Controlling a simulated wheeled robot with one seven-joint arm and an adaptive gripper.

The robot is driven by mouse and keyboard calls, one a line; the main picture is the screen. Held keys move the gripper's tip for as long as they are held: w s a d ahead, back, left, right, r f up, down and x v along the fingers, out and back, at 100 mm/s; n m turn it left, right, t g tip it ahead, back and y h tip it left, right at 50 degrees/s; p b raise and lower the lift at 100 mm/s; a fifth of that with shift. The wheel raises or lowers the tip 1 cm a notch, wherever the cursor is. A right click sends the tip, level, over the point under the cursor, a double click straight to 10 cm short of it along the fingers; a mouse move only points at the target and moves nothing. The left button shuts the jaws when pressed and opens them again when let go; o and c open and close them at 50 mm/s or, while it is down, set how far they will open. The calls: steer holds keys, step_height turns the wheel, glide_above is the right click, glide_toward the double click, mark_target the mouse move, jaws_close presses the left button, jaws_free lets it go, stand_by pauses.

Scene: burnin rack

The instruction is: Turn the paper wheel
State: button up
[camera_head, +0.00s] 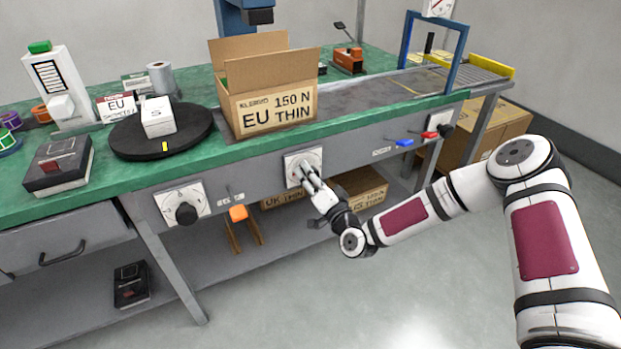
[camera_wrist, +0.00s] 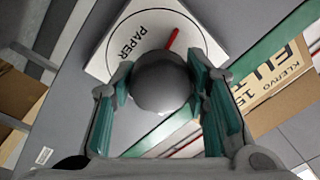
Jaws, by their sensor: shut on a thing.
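The paper wheel is a round grey knob (camera_wrist: 160,82) on a white square plate with a circle and the word PAPER (camera_wrist: 135,42). A red pointer line (camera_wrist: 173,38) shows at the knob's edge. In the head view the plate (camera_head: 291,165) sits on the bench's front panel, below the open box. My gripper (camera_head: 307,178) reaches it from the front right and hides most of the knob there. In the wrist view my gripper (camera_wrist: 162,95) has its two green-padded fingers shut on the knob, one on each side.
Another black knob (camera_head: 187,213) on a white plate is further left. An orange handle (camera_head: 238,213), a blue lever (camera_head: 404,142) and a red lever (camera_head: 429,135) stick out from the front panel. An open carton (camera_head: 275,108) stands on the bench above. Boxes lie on the shelf below.

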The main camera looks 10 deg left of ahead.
steer(key=shift+m, duration=0.5)
steer(key=o, duration=1.1)
steer(key=shift+o, duration=0.2)
steer(key=v, duration=1.2)
